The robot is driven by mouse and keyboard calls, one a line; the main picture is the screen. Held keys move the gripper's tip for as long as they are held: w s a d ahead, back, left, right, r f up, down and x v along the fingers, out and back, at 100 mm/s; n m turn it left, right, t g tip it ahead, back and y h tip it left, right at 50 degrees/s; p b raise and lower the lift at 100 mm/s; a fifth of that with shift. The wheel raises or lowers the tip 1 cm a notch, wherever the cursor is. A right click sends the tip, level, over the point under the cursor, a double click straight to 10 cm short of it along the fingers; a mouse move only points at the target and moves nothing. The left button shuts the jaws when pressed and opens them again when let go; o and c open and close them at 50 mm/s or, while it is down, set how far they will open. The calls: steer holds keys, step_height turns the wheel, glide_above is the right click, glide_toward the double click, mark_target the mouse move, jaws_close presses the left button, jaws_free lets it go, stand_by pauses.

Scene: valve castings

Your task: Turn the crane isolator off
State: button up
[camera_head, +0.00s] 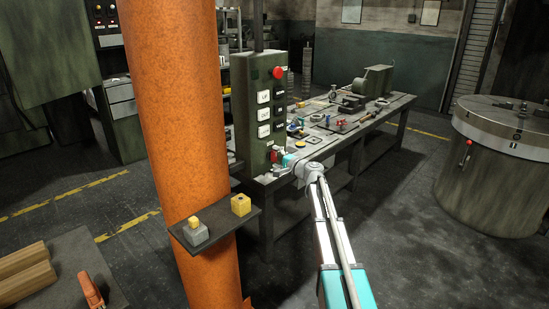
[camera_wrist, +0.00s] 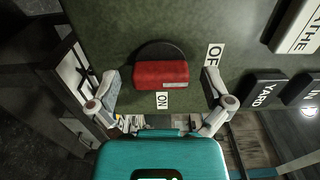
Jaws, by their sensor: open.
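The crane isolator is a red bar handle (camera_wrist: 160,74) on a round black disc (camera_wrist: 160,49), fixed to a dark green control panel (camera_wrist: 120,20). In the wrist view an ON label (camera_wrist: 162,100) sits just below the handle and an OFF label (camera_wrist: 213,55) to its right. The bar lies level across the wrist picture. My gripper (camera_wrist: 161,84) is open, one finger on each side of the bar's ends, with visible gaps. In the head view my gripper (camera_head: 286,162) is at the panel's lower end, by the small red handle (camera_head: 274,156).
The green panel (camera_head: 241,105) also carries a red round button (camera_head: 278,73) and several white and dark buttons. An orange column (camera_head: 176,110) with a small shelf (camera_head: 222,226) stands left of it. A cluttered workbench (camera_head: 345,139) is behind; open floor lies right of my arm.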

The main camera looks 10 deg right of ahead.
steer(key=v, duration=1.1)
steer(key=shift+s+d, duration=0.2)
steer(key=shift+s, duration=0.1)
steer(key=s+a+f+n+g+h, duration=0.2)
steer(key=s+a+f+n+g, duration=0.6)
steer(key=s+a+f, duration=0.5)
steer(key=s+f+n+g+h, duration=0.1)
steer(key=s+f+g+h, duration=0.15)
steer(key=s, duration=0.25)
steer(key=s+f+n+g+h+p, duration=0.1)
steer(key=s+g+h, duration=0.15)
steer(key=s, duration=0.35)
steer(key=s+f+n+g+h, duration=0.1)
steer(key=s+h, duration=0.2)
steer(key=s, duration=0.2)
step_height(320, 180, up, 5)
steer(key=s+g+p, duration=0.1)
steer(key=s+p, duration=0.1)
steer(key=p, duration=0.3)
steer(key=shift+s+a+r, duration=0.15)
steer(key=shift+s+a, duration=0.05)
steer(key=shift+s, duration=0.2)
